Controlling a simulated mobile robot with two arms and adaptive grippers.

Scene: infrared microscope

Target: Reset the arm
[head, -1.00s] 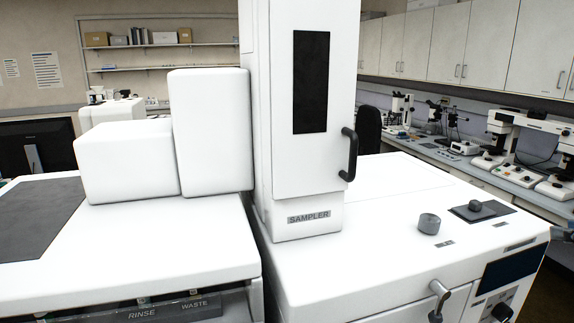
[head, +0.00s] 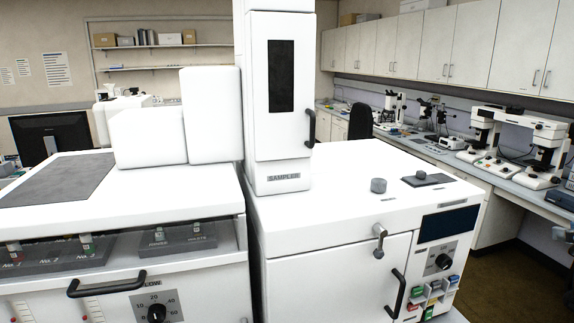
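Neither gripper shows clearly in the head view. A small grey piece at the right edge, at mid-height, looks like the tip of my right gripper (head: 565,235). Its fingers are cut off by the frame, so I cannot tell if it is open. My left gripper is out of view. The white sampler tower (head: 281,140) stands upright with a dark window and a black handle (head: 311,128). It rises from the large white instrument (head: 335,270), whose front door is shut against the body.
A second white unit (head: 205,220) with a black handle (head: 107,284) and a dial stands at the left. A side bench (head: 500,180) with several microscopes runs along the right. Brown floor shows at the lower right.

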